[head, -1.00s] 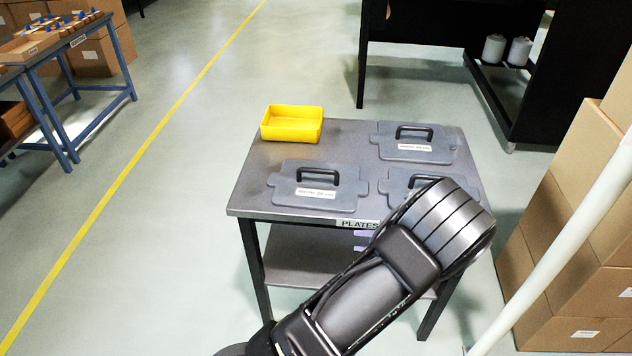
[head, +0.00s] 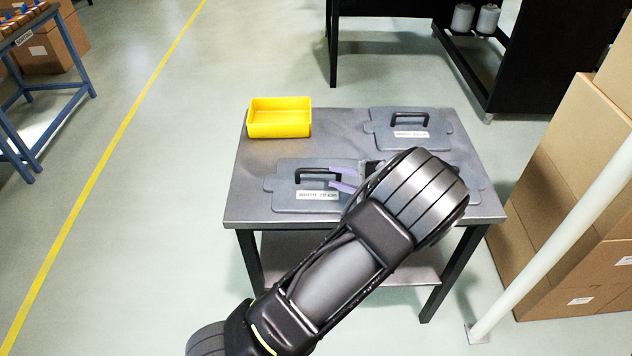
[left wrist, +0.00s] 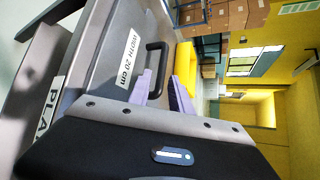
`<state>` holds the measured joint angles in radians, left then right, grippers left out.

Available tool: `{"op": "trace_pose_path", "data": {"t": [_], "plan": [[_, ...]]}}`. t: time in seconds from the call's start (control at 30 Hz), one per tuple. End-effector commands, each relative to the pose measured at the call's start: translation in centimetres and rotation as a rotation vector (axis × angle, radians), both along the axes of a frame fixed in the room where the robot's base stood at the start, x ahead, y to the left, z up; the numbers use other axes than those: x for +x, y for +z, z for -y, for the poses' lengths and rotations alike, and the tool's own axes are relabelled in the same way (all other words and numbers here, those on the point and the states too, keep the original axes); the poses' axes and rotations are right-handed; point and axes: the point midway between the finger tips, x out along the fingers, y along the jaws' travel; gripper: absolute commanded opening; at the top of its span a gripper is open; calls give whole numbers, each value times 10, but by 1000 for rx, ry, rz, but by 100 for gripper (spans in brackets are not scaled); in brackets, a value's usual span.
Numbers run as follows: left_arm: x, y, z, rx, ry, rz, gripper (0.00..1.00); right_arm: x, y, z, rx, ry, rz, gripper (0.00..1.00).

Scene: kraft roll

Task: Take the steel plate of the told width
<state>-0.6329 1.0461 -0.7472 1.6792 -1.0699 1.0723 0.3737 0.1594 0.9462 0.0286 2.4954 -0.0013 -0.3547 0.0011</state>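A grey steel plate (head: 285,203) with a black arched handle (head: 318,171) lies at the front left of the table. Its label (left wrist: 130,57) reads "WIDTH 20 cm" in the left wrist view. My left gripper (head: 338,177) is open, its purple fingers at the right end of this handle. In the left wrist view the fingers (left wrist: 162,92) stand apart and the handle (left wrist: 155,62) is just ahead. A second plate (head: 382,136) with a handle lies at the back right; its label is too small to read surely. A third plate (head: 473,187) is mostly hidden behind my left arm.
The plates lie on a grey metal table (head: 245,213) with a lower shelf. A yellow bin (head: 278,126) stands at its back left corner. Cardboard boxes (head: 560,190) and a white post (head: 550,240) stand close on the right.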

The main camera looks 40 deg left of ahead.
Motion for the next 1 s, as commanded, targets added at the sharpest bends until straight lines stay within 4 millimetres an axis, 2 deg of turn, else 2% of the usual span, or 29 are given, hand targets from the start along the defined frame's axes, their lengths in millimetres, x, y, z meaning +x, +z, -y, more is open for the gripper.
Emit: {"op": "trace_pose_path", "data": {"t": [0.23,0.63,0.83,1.0], "plan": [[2,-8,-22,1,2,-1,25,0,5,0,1,1,1,42],[3,-10,-29,1,2,-1,25,0,8,-1,1,1,1,42],[7,-16,-55,2,4,-3,25,-1,20,0,0,2,-1,42],[9,-26,-71,0,2,-1,25,-1,21,0,-1,0,-3,42]]}}
